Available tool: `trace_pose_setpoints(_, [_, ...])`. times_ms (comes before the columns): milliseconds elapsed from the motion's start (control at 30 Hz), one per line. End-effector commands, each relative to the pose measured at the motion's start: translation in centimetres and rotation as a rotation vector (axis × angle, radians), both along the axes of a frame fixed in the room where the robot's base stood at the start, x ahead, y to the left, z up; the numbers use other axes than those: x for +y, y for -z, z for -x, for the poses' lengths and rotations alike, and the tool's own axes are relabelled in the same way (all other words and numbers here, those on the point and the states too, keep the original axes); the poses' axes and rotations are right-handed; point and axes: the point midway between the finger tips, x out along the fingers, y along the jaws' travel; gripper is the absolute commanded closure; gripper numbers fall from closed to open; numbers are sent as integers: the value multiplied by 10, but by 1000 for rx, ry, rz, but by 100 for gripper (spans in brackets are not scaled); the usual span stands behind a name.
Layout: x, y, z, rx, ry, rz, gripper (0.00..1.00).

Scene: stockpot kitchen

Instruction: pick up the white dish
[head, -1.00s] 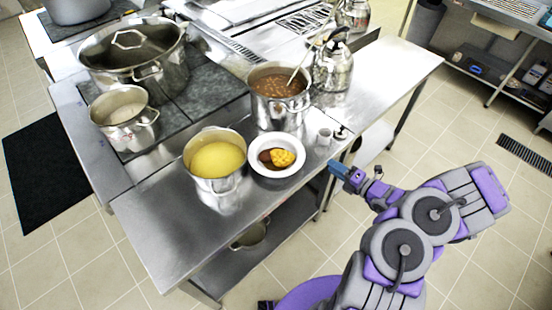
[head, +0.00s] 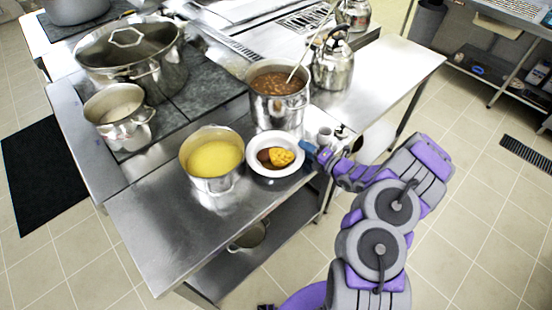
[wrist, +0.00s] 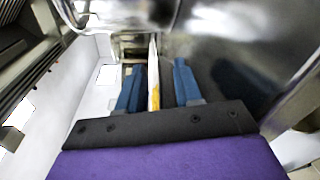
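The white dish (head: 253,157) is a round shallow plate with brown and yellow food in it, flat on the steel counter (head: 165,225). My gripper (head: 306,148) is at the dish's right rim in the head view. In the wrist view my gripper (wrist: 160,68) has its two blue fingers apart. The dish's thin white edge (wrist: 153,60) shows between them, with a strip of yellow food beside it. The edge looks nearer the left finger, with a gap to the right one. I cannot tell whether either finger touches it.
A pot of yellow soup (head: 214,158) stands close left of the dish. A taller pot of brown stew (head: 278,92) with a ladle stands behind it. Small shakers (head: 325,137) stand close to my gripper. A kettle (head: 333,65) is farther back. The front left counter is clear.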

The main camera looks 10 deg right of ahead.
Motion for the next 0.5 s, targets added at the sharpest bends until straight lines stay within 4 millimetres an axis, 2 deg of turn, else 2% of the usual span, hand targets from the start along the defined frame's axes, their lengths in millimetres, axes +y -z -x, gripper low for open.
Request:
trace_pose_setpoints(100, [8,1,-7,-1,-2,0,66])
trace_pose_setpoints(367, [8,0,-9,0,1,-1,66])
trace_pose_setpoints(500, [8,0,-9,0,1,-1,79])
